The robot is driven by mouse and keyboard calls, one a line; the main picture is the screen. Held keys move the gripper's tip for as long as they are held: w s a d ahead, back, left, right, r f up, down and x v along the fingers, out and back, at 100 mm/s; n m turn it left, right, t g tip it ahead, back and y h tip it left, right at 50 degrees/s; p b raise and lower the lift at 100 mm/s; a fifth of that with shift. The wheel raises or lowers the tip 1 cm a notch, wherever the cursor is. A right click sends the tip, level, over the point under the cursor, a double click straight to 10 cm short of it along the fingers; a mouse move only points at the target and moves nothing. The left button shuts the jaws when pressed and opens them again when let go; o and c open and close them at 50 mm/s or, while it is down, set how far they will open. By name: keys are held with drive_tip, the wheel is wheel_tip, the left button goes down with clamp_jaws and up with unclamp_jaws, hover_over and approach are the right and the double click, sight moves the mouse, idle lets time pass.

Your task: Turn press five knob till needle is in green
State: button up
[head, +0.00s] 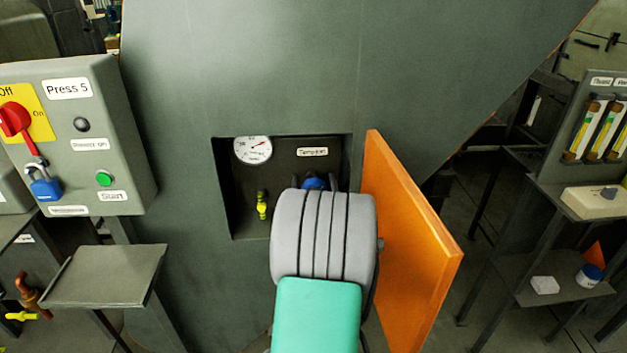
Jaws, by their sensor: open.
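The blue knob (313,183) sits in a recess in the big dark grey machine, under a small white label. Only its upper part shows, as my arm hides the rest. My gripper (315,177) is open, with dark fingers seen on the left and right of the knob. Whether they touch it cannot be told. The round white gauge (253,151) is at the recess's upper left. Its red needle points right and slightly up. No green zone can be made out at this size. The Press 5 control box (110,125) hangs at the left.
An orange door (406,245) stands open just right of my arm. A yellow valve handle (262,206) is below the gauge. A blue padlock (45,187) hangs under the red switch (15,119). A grey shelf (105,276) juts out at lower left; shelves with small items stand at right.

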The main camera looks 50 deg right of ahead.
drive_tip(key=shift+c, duration=0.3)
drive_tip(key=c, duration=1.3)
drive_tip(key=shift+f+m+b, duration=0.1)
drive_tip(key=shift+m+b, duration=0.2)
drive_tip(key=m+b, duration=0.2)
drive_tip(key=m, duration=0.1)
drive_tip(key=m+b, duration=0.2)
drive_tip(key=m, duration=0.3)
drive_tip(key=shift+d, duration=0.1)
drive_tip(key=o, duration=1.4)
drive_tip(key=shift+c, duration=0.2)
